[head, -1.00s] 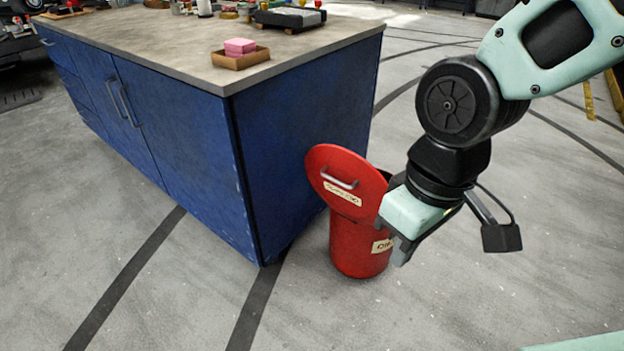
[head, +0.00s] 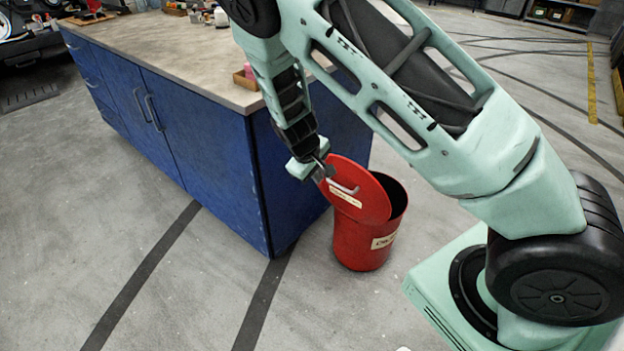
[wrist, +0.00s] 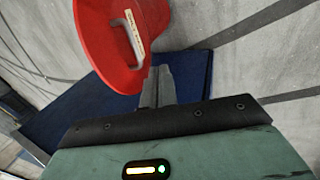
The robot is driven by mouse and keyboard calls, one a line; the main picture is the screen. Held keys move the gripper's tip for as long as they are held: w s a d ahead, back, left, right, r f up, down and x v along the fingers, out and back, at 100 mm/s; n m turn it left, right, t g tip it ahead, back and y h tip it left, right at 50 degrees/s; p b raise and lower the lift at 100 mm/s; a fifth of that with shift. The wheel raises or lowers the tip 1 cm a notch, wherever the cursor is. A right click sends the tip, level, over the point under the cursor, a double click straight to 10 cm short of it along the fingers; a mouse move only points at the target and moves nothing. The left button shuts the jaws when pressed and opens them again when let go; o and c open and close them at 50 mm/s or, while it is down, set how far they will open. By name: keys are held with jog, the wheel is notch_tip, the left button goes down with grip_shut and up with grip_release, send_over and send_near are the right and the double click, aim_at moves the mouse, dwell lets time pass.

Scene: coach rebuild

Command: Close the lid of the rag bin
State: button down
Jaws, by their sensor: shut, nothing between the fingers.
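The red rag bin (head: 358,250) stands on the floor beside the blue cabinet. Its round red lid (head: 372,203) is open, tilted up at the bin's left side, and the dark opening shows to the right of it. The lid has a pale handle (head: 342,187) and a label. My gripper (head: 322,172) is shut and empty at the lid's upper left edge, on its outer side. In the wrist view the fingers (wrist: 157,86) lie close to the rim of the lid (wrist: 98,45); I cannot tell whether they touch it.
The blue cabinet (head: 200,150) with a grey worktop (head: 180,52) stands just behind and left of the bin, close to my gripper. A small wooden tray (head: 246,78) sits near the worktop's corner, partly hidden by my arm. The floor in front is clear.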

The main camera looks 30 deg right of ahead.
jog(key=w+d+f, duration=0.2)
jog(key=d+f, duration=0.5)
jog(key=f, duration=0.2)
jog(key=shift+w, duration=0.15)
jog(key=shift+d+r, duration=0.1)
